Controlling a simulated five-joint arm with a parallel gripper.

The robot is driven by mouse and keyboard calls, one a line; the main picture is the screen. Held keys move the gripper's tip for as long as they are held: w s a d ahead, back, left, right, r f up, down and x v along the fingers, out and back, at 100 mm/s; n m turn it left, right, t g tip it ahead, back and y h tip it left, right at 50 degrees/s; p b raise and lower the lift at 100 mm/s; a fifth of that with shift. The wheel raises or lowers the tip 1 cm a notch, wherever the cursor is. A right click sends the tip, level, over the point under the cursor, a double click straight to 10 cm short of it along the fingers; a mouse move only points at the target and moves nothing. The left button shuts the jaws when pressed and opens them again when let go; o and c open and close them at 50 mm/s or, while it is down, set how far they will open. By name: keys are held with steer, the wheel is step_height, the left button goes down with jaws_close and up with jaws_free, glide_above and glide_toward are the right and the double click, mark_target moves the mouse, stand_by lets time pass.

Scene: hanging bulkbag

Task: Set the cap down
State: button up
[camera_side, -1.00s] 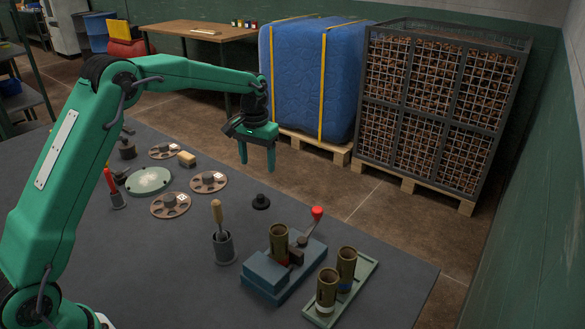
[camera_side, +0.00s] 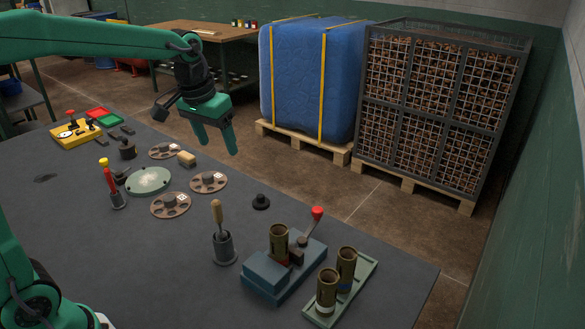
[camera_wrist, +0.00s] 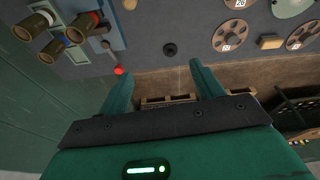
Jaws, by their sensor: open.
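A small black cap (camera_side: 261,202) with a raised knob sits upright on the dark grey table (camera_side: 170,275), apart from the other items. It also shows in the wrist view (camera_wrist: 169,49), beyond and roughly between my fingertips. My gripper (camera_side: 218,150) hangs in the air above and to the left of the cap in the side view. Its two green fingers are spread with nothing between them, also in the wrist view (camera_wrist: 160,68).
Right of the cap stand a blue-grey press (camera_side: 286,266) with a red-knobbed lever and a tray (camera_side: 362,268) with brass tubes. A brush in a holder (camera_side: 223,245) stands in front. Slotted discs (camera_side: 208,182) lie to the left. A blue bulk bag (camera_side: 306,80) stands behind.

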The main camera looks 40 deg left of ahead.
steer(key=s+d+t, duration=0.1)
steer(key=s, duration=0.8)
steer(key=s+d+f+m+t, duration=0.1)
steer(key=s+t, duration=0.1)
steer(key=s, duration=0.8)
steer(key=shift+f, duration=0.25)
